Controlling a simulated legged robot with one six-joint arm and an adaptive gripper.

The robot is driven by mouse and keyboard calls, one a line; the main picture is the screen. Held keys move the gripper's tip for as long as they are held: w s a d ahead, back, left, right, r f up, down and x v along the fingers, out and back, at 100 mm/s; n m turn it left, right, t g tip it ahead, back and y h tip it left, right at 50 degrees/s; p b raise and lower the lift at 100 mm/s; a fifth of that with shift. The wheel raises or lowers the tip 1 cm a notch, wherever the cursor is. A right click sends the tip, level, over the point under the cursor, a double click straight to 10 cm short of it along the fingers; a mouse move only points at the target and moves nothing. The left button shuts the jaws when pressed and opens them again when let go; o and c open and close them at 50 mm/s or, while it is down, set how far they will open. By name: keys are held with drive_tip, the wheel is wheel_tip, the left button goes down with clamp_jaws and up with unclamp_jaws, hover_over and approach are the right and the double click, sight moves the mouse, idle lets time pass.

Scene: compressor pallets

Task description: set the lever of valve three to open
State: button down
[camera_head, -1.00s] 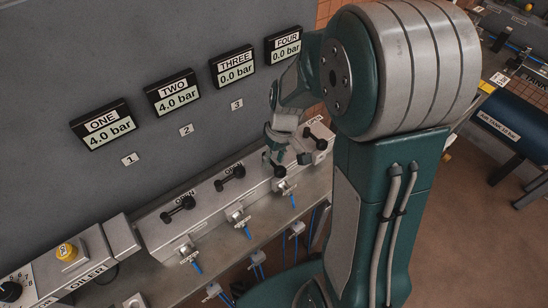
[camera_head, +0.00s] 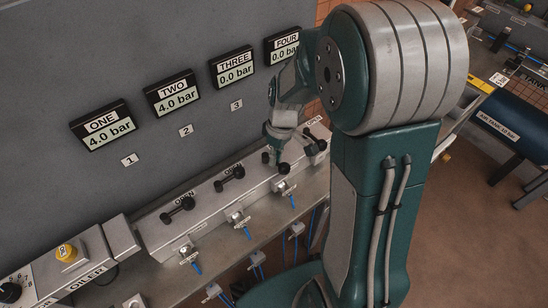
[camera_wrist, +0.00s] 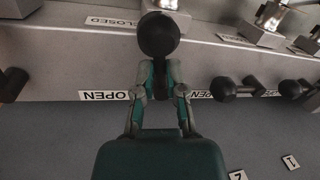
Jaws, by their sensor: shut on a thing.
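The display for valve three (camera_head: 233,71) reads 0.0 bar. The black lever of valve three (camera_head: 283,169) is on the grey valve box, partly hidden by my gripper (camera_head: 272,158). In the wrist view my gripper (camera_wrist: 159,88) is shut on this lever, with one finger on each side of its shaft. The lever's round black knob (camera_wrist: 158,36) shows beyond the fingertips. An OPEN label (camera_wrist: 106,95) lies beside the fingers, and a CLOSED label (camera_wrist: 113,21) lies on the knob's side. The lever's exact angle is hard to tell.
The levers of valve one (camera_head: 177,210) and valve two (camera_head: 230,179) are left of my gripper in the head view; their displays read 4.0 bar. The lever of valve four (camera_head: 316,146) is close on the right. The grey wall stands behind.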

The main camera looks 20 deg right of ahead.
drive_tip(key=n, duration=0.3)
drive_tip(key=shift+w+d+n+g, duration=0.3)
drive_tip(key=shift+w+d+n, duration=0.05)
drive_tip(key=shift+w+n, duration=0.05)
drive_tip(key=n, duration=0.1)
drive_tip(key=w+n+h, duration=0.1)
drive_tip(key=n, duration=0.1)
drive_tip(key=shift+d+n, duration=0.2)
drive_tip(key=shift+n, duration=0.1)
drive_tip(key=n, duration=0.1)
drive_tip(key=w+n, duration=0.1)
drive_tip(key=n, duration=0.1)
drive_tip(key=shift+n+h, duration=0.3)
drive_tip(key=shift+h, duration=0.1)
drive_tip(key=shift+w+a+n+h, duration=0.15)
drive_tip(key=shift+w+n, duration=0.1)
drive_tip(key=shift+n, duration=0.65)
drive_tip(key=shift+w+d+n+h, duration=0.15)
drive_tip(key=shift+w+n, duration=0.1)
drive_tip(key=shift+n, duration=0.65)
drive_tip(key=shift+a, duration=0.1)
drive_tip(key=c, duration=0.7)
unclamp_jaws()
drive_tip(key=shift+w, duration=0.1)
